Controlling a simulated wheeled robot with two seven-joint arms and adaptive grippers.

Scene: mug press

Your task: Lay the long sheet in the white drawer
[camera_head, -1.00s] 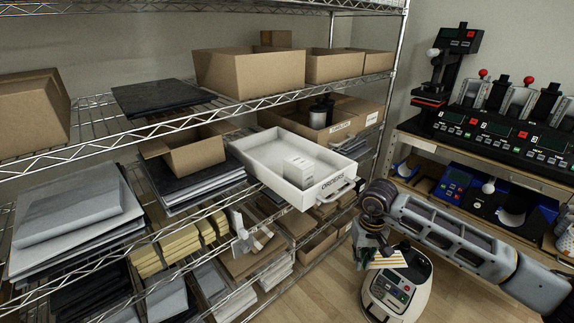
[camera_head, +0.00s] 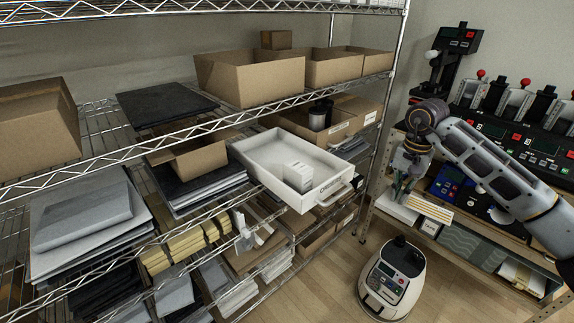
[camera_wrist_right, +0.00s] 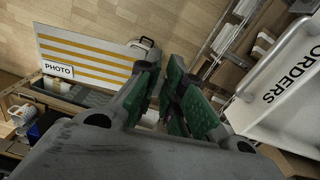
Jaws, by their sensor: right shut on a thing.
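The long sheet (camera_head: 431,208) is white with yellow stripes. My right gripper (camera_head: 402,188) is shut on it and holds it in the air, to the right of the white drawer. In the wrist view the sheet (camera_wrist_right: 85,52) lies left of the gripper (camera_wrist_right: 162,76); the gripped part is hidden by the green fingers. The white drawer (camera_head: 318,193), marked ORDERS, is pulled out of the rack. A small white box (camera_head: 297,174) stands in it, and the rest of its floor looks bare. The drawer's front (camera_wrist_right: 285,85) shows at the right of the wrist view. My left gripper is not in view.
The wire rack (camera_head: 222,124) carries cardboard boxes (camera_head: 250,80) and stacks of sheets around the drawer. At right, a bench (camera_head: 500,170) with machines has a lower shelf of patterned sheets (camera_head: 470,245) behind the held sheet.

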